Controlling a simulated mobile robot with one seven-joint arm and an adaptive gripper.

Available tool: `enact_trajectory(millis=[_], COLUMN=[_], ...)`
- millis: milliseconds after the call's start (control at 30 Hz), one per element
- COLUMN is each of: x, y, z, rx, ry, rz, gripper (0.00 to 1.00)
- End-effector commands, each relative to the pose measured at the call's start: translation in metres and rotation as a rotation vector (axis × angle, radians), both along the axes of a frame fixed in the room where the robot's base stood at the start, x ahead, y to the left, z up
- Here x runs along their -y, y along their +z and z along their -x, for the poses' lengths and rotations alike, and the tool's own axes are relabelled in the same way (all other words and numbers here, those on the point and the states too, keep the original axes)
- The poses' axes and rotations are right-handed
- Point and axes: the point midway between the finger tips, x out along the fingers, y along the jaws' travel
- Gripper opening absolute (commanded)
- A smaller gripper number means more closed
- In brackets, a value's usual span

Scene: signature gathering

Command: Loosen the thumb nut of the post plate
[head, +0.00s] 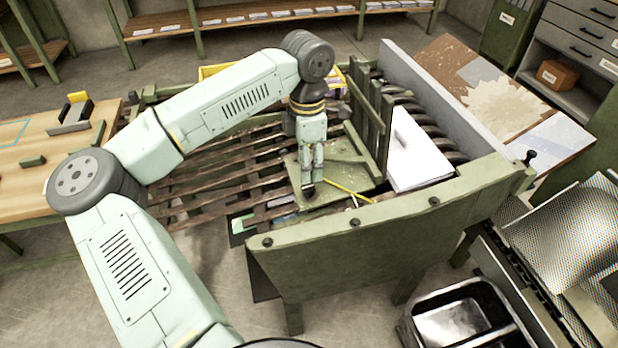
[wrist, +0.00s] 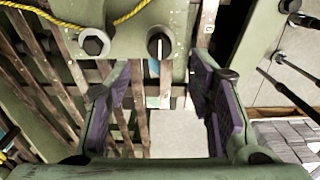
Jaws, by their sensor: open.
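The post plate is a green plate (wrist: 126,45) at the top of the wrist view. It carries a round dark knob (wrist: 160,46) with a pale line across it, and a grey hex-shaped nut (wrist: 94,42) to its left. I cannot tell for certain which of the two is the thumb nut. My gripper (wrist: 160,68) is open with purple pads and nothing between them. In the picture the dark knob lies just beyond the fingertips, between them; no contact shows. In the head view my gripper (head: 311,180) points down over a green plate (head: 345,172); its fingers hide what is below.
A yellow cord (head: 345,190) runs across the green plate. Slatted wooden rails (head: 215,175) lie to the left. A long green beam with bolts (head: 390,222) stands in front, and an upright green slatted frame (head: 372,125) and white stack (head: 415,150) stand to the right.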

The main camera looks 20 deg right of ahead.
Motion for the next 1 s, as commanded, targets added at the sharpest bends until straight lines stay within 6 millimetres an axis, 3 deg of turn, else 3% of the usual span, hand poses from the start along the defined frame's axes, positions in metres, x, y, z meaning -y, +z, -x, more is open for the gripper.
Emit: enact_trajectory(millis=[200,400,767,1000], x=[0.001,0.001,0.001,0.001], y=[-0.040,-0.064,-0.071,-0.071], z=[0.001,0.001,0.000,0.000], rx=[-0.004,-0.002,0.000,0.000], ry=[-0.001,0.000,0.000,0.000], rz=[0.004,0.004,0.004,0.004], gripper=[0.48,0.48,0.48,0.33])
